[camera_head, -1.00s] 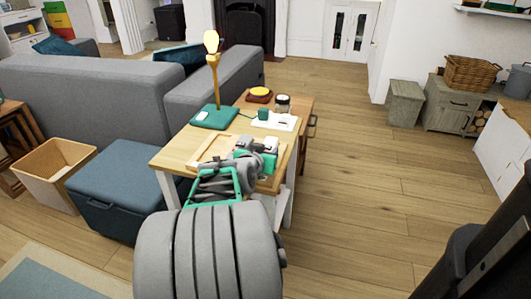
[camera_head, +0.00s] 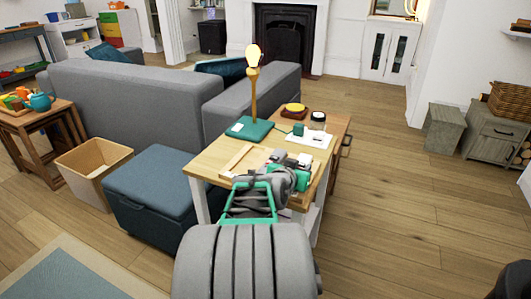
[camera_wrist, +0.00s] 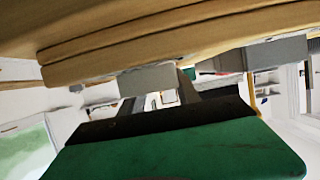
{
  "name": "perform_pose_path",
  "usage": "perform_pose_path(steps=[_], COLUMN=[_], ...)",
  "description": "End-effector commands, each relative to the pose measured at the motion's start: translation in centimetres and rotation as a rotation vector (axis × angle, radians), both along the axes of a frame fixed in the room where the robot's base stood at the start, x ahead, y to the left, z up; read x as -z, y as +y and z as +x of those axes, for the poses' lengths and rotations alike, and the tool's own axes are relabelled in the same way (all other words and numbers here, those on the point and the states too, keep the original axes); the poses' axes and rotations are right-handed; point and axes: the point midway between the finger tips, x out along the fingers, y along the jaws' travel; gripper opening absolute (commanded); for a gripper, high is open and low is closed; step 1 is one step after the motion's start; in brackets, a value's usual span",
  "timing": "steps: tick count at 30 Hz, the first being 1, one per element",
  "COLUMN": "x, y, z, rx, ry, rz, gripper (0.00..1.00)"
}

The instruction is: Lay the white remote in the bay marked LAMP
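My gripper (camera_head: 290,170) is over the front right part of the small wooden table (camera_head: 212,166) in the head view. The wrist view shows its fingers (camera_wrist: 158,98) apart, with a pale grey block (camera_wrist: 148,78) across their tips; I cannot tell whether it is held. The table's wooden edge fills the top of that view. A lit lamp (camera_head: 254,85) stands on a teal base (camera_head: 257,133) with a small white piece (camera_head: 237,127) on it, possibly the remote. A pale wooden tray (camera_head: 237,160) lies partly behind my gripper. No LAMP marking is readable.
A white tray (camera_head: 322,140) with a teal block and a dark jar (camera_head: 318,120) is at the table's back right, near a yellow-topped item (camera_head: 295,108). A blue storage ottoman (camera_head: 150,182) and grey sofa (camera_head: 140,100) stand to the left. Floor (camera_head: 410,200) to the right is clear.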

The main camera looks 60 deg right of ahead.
Motion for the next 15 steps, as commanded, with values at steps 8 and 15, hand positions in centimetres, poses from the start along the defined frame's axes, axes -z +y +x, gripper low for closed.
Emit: perform_pose_path(steps=[8,15], x=[-2.9,-9.2], y=[0.6,0.4], z=[-0.1,-0.2], rx=[-0.003,-0.001], ry=[0.015,0.011], rz=[0.037,0.026], gripper=[0.63,0.63])
